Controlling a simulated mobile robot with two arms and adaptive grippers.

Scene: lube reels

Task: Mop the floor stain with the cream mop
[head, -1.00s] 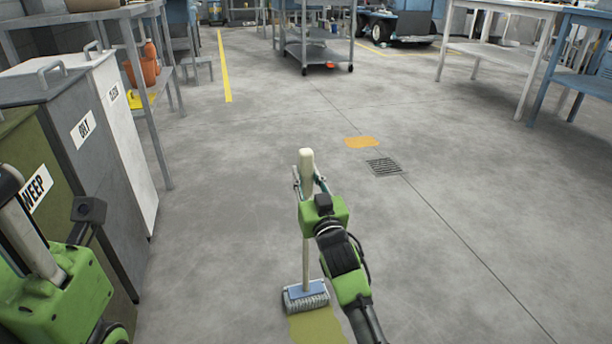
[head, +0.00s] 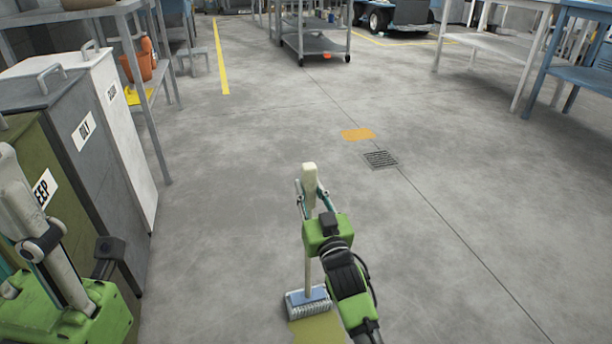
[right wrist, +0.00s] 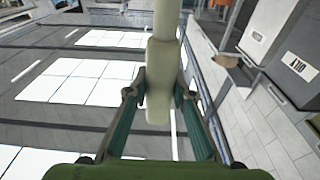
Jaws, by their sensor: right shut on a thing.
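The cream mop has a cream handle (head: 309,173) and a blue-topped head with a grey fringe (head: 308,301). It stands nearly upright, its head low at the floor. My right gripper (head: 311,195) is shut on the handle near its top; the right wrist view also shows the handle (right wrist: 158,80) between the fingers. An olive-yellow stain (head: 320,330) lies at the bottom edge, right beside the mop head, which covers part of it. I cannot tell whether the fringe presses on the floor. My left gripper (head: 40,240) shows partly at the lower left; its jaws are unclear.
An orange patch (head: 358,134) and a floor drain (head: 380,160) lie ahead. Labelled bins (head: 85,165) line the left. A grey cart (head: 315,42) stands far ahead, and benches (head: 492,68) stand at the right. The middle floor is clear.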

